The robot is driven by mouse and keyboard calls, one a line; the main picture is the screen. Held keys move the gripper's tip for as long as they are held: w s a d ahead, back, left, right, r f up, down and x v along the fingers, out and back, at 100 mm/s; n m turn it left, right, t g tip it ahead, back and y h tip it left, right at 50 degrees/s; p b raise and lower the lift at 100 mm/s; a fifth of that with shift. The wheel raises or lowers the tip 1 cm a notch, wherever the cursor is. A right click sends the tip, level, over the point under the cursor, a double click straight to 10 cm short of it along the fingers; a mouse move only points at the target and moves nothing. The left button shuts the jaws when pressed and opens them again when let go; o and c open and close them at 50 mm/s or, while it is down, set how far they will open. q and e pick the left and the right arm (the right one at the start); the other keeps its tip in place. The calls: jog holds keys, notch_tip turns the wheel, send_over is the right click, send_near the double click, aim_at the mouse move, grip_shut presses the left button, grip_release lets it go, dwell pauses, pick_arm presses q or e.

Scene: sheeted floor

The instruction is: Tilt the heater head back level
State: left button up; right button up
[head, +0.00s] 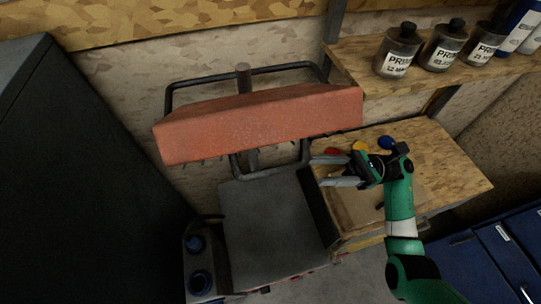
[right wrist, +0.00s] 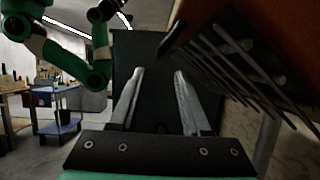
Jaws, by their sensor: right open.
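The heater head (head: 262,122) is a long orange-red box on a dark tubular frame, against the wall in the head view. Its left end sits lower in the picture than its right end; how much is real tilt I cannot tell. In the right wrist view its orange side (right wrist: 212,18) and dark grille bars (right wrist: 240,75) fill the upper right. My right gripper (head: 316,171) is open and empty, below the heater head's right part, fingers pointing left. In the right wrist view its two fingers (right wrist: 158,76) are apart, with the grille to their right.
A grey stand with a flat top (head: 268,225) is below the heater head. A wooden bench (head: 445,160) lies under my right arm, with small coloured items. A shelf (head: 400,80) above holds primer bottles (head: 398,50). A dark cabinet (head: 75,170) stands left, blue drawers (head: 500,260) right.

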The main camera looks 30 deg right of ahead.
aim_at(284, 171)
jog(key=p+x, duration=0.3)
jog(key=x, duration=0.7)
jog(key=shift+w+a+r, duration=0.1)
jog(key=shift+a+r, duration=0.1)
jog(key=shift+a, duration=0.1)
jog(key=shift+w+a+r+p, duration=0.1)
jog(key=shift+a+p, duration=0.2)
jog(key=shift+a, duration=0.05)
grip_shut()
dwell(0.5)
